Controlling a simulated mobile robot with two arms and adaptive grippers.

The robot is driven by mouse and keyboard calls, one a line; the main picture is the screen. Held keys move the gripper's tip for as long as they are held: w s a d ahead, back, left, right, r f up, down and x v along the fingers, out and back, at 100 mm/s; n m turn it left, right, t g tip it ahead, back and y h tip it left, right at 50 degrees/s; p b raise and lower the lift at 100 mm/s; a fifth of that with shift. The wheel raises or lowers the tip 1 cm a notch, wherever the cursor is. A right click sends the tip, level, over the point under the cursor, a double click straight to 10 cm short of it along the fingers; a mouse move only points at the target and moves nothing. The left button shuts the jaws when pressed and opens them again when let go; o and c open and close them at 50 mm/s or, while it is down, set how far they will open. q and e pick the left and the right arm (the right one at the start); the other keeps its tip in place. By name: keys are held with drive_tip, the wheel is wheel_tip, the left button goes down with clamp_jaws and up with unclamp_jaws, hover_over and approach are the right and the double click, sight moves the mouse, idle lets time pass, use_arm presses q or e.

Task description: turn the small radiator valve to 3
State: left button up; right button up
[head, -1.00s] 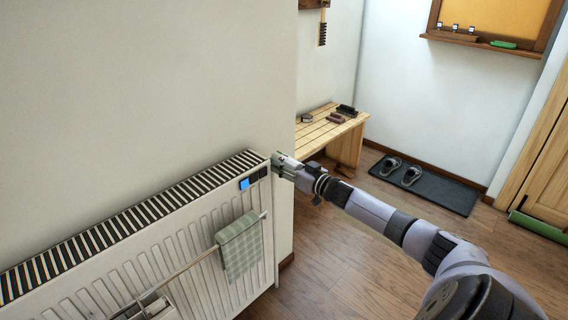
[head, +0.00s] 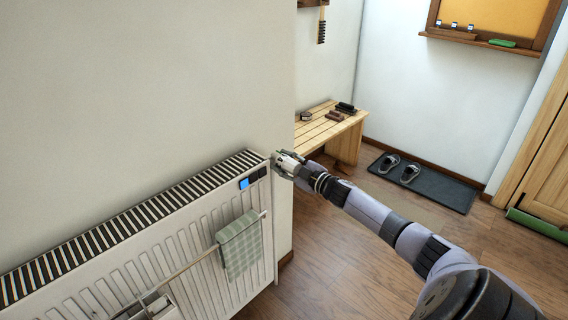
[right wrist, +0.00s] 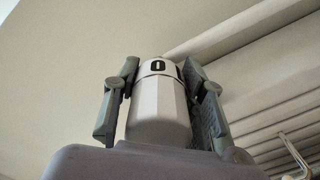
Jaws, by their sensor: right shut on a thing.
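The small radiator valve (right wrist: 157,112) is a white, faceted knob in the right wrist view. A dark 0 shows on its collar, with part of another mark at the right edge. My right gripper (right wrist: 162,95) has one grey finger on each side of the knob and is shut on it. In the head view, the right gripper (head: 285,164) is at the top right corner of the white radiator (head: 262,215) and hides most of the valve. My left gripper is not in view.
A green checked towel (head: 240,246) hangs on a rail along the radiator's front. A wooden bench (head: 325,130) holding brushes stands behind the gripper. Sandals lie on a dark mat (head: 450,190) at the back. The wooden floor (head: 335,265) right of the radiator is open.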

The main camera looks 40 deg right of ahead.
drive_tip(key=shift+n, duration=1.4)
drive_tip(key=shift+n+b, duration=0.4)
drive_tip(key=shift+n, duration=0.5)
drive_tip(key=n+b, duration=0.2)
drive_tip(key=n, duration=0.5)
drive_tip(key=shift+b, duration=0.35)
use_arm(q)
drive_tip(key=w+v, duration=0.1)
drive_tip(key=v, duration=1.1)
use_arm(e)
drive_tip(key=shift+n, duration=0.6)
drive_tip(key=n+b, duration=0.2)
drive_tip(key=n, duration=0.1)
drive_tip(key=shift+r+n, duration=0.1)
drive_tip(key=shift+n, duration=0.2)
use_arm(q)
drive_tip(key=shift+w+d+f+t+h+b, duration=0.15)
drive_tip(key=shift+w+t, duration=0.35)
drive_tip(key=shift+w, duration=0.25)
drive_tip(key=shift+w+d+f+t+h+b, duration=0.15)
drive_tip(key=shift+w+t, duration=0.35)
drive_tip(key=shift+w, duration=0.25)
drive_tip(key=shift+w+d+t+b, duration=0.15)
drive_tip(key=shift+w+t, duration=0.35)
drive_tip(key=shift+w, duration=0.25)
use_arm(e)
drive_tip(key=shift+a+n, duration=0.1)
drive_tip(key=shift+n, duration=0.6)
